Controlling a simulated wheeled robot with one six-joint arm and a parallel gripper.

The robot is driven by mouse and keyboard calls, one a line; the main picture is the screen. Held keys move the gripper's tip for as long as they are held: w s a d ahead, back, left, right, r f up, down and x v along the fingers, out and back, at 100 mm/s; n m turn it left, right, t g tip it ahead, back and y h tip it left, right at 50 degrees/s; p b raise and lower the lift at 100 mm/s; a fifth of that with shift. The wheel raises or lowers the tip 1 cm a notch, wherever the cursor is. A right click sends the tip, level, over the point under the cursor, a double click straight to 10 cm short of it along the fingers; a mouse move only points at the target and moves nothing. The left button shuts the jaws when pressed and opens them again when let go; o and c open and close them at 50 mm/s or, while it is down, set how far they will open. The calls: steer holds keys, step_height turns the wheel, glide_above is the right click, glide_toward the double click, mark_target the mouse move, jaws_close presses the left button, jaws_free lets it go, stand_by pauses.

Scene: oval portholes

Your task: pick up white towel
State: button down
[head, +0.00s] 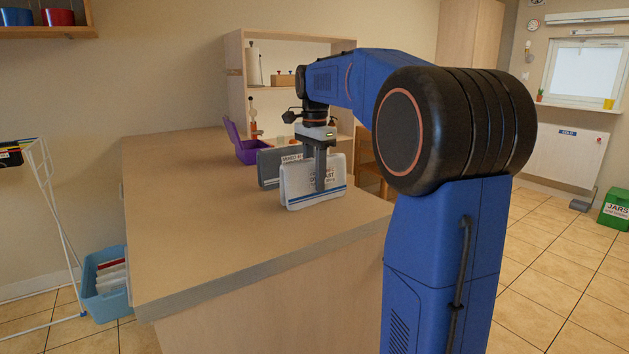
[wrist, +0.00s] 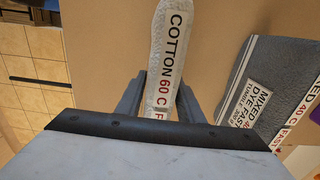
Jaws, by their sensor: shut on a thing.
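The white towel (head: 297,188) stands upright on the wooden counter in the head view, with a blue stripe near its lower edge and a label on its face. In the wrist view the white towel (wrist: 171,70) shows as a narrow strip printed "COTTON 60 C". My gripper (head: 320,184) reaches down onto the towel from above. In the wrist view the fingers of my gripper (wrist: 160,100) lie on both sides of the towel, shut on it. The lower part of the towel is hidden by the gripper's body in the wrist view.
A grey towel (head: 267,169) with a label stands just behind the white one; it also shows in the wrist view (wrist: 277,75). A purple open box (head: 246,150) and a shelf unit (head: 236,90) are farther back. The counter (head: 190,215) is clear at left and front.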

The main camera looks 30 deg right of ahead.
mark_target(314, 158)
step_height(314, 158, up, 10)
steer(key=shift+f, duration=0.1)
stand_by(0.4)
